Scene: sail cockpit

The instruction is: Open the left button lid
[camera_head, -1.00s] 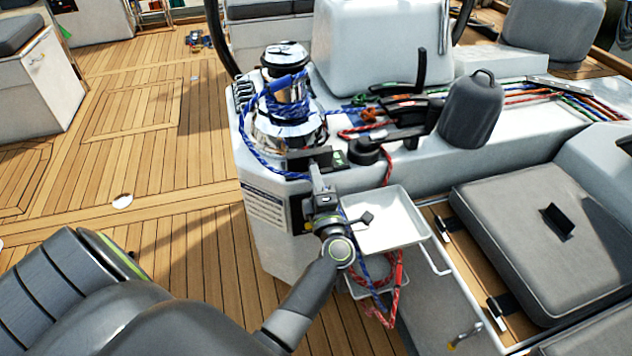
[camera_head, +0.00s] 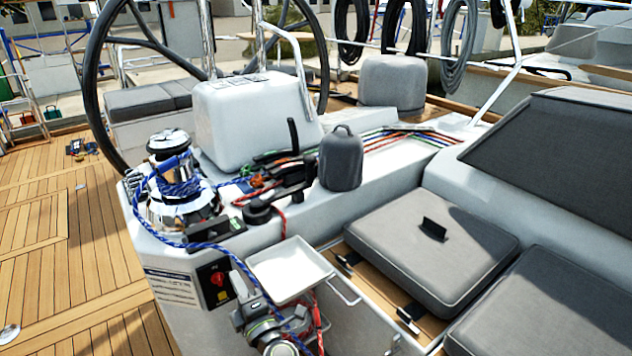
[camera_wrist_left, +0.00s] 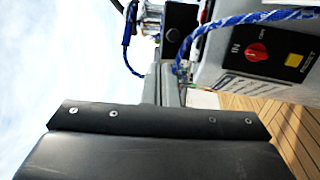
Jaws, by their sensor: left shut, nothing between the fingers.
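A small black button housing (camera_head: 215,229) sits on the console's front edge below the chrome winch (camera_head: 178,190). A green patch (camera_head: 237,222) shows at its right side. The dark left part looks like the left lid, but I cannot tell whether it lies flat or is raised. In the left wrist view a black part with a round button-like spot (camera_wrist_left: 174,35) shows at the top. My left gripper (camera_head: 243,282) is shut and empty, below and apart from the housing, in front of the console. Its closed fingers (camera_wrist_left: 166,88) show in the left wrist view. My right gripper is not in view.
A panel with a red knob (camera_head: 217,279) is on the console front, also in the left wrist view (camera_wrist_left: 258,52). A blue rope (camera_head: 225,247) hangs near my gripper. A white tray (camera_head: 290,268) projects at right. Open deck (camera_head: 50,260) lies left.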

